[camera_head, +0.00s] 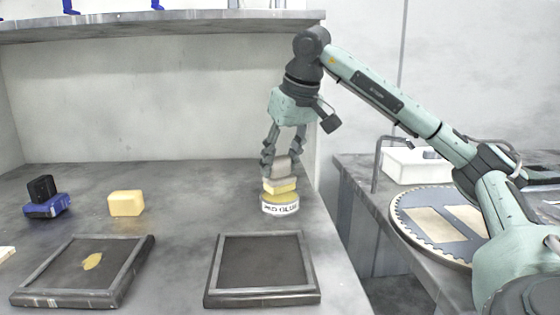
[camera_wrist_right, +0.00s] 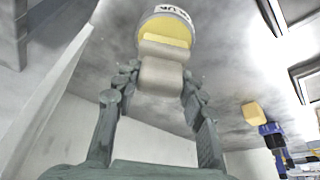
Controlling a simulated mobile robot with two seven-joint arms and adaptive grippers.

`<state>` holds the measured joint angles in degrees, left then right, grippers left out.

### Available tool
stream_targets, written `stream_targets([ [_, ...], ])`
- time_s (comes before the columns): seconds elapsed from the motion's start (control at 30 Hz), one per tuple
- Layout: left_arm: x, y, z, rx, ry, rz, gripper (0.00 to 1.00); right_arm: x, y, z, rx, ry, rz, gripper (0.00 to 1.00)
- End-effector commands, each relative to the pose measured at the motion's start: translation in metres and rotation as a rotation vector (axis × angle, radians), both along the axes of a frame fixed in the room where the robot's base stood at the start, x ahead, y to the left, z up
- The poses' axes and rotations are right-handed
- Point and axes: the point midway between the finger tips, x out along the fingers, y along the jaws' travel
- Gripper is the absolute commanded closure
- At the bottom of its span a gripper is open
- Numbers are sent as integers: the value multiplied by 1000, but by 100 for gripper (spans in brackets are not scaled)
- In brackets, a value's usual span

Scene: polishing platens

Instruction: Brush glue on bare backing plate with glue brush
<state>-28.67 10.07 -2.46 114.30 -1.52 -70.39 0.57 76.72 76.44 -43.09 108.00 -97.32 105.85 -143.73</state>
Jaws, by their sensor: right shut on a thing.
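My right gripper (camera_head: 281,158) is shut on the beige handle of the glue brush (camera_head: 281,167). The brush points down, and its pale yellow head is at the mouth of the glue pot (camera_head: 281,208), a round pot with a white lettered label. I cannot tell how deep the head sits. In the right wrist view the brush (camera_wrist_right: 162,72) is between the fingers, with the pot (camera_wrist_right: 172,12) beyond. A dark framed plate (camera_head: 262,262) in front of the pot looks bare. Another framed plate (camera_head: 60,277) at left bears a yellow patch (camera_head: 92,261). My left gripper is not in view.
A yellow block (camera_head: 127,203) and a blue-and-black tool (camera_head: 45,199) stand at the left on the grey bench. A shelf (camera_head: 160,24) overhangs the back. At right, a round toothed disc (camera_head: 408,228) and a white tray (camera_head: 412,166) lie on another table.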

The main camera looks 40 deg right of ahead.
Motion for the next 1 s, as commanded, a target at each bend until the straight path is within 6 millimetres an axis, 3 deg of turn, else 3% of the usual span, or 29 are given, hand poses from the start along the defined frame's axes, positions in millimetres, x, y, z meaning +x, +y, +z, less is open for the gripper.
stream_targets([
  [0.03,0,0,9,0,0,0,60,0,0,9,0,0,0,82],
  [0.4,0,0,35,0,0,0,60,0,0,39,0,-2,0,82],
  [0.7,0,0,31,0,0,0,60,0,0,57,0,-3,1,82],
  [1.0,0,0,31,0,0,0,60,0,0,58,0,-2,0,82],
])
